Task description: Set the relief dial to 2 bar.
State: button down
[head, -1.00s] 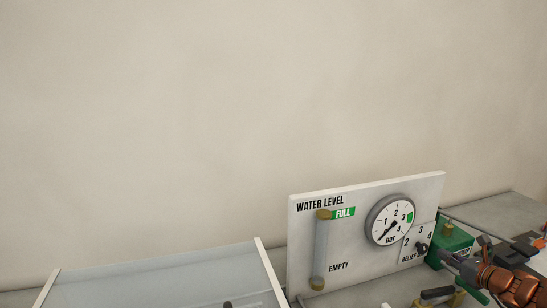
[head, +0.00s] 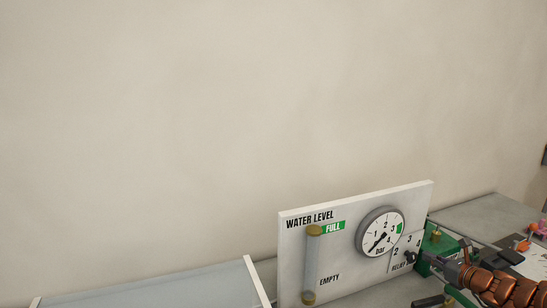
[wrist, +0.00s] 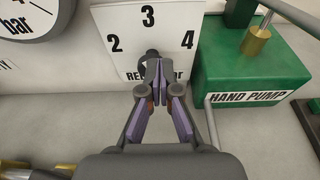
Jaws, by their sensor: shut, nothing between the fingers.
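The relief dial (wrist: 151,55) is a small dark knob on a white plate marked 2, 3 and 4, labelled RELIEF and partly covered. In the head view the knob (head: 410,256) sits at the lower right of the panel. My gripper (wrist: 160,66) is shut and empty, its fingertips right at the knob's lower right side; I cannot tell whether they touch it. The fingers hide part of the knob, so its exact setting is unclear. In the head view my gripper (head: 426,262) reaches in from the right.
The white panel (head: 345,272) also carries a water level tube (head: 312,268) and a round bar gauge (head: 380,232), its needle at lower left. A green hand pump (wrist: 245,70) stands close on the right. A glass-like lid (head: 170,290) lies at left.

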jog(key=shift+r+x, duration=0.2)
jog(key=shift+x, duration=0.55)
jog(key=shift+r+x, duration=0.15)
jog(key=shift+x, duration=0.65)
jog(key=shift+w, duration=0.1)
jog(key=shift+a+f, duration=0.1)
jog(key=shift+f, duration=0.05)
jog(key=shift+s+a+b, duration=0.25)
jog(key=shift+a+b, duration=0.25)
jog(key=shift+a, duration=0.2)
jog(key=shift+r+p, duration=0.3)
jog(key=shift+r, duration=0.2)
jog(key=f+p+v, duration=0.1)
jog(key=v, duration=0.5)
jog(key=shift+f, duration=0.25)
jog(key=shift+s, duration=0.1)
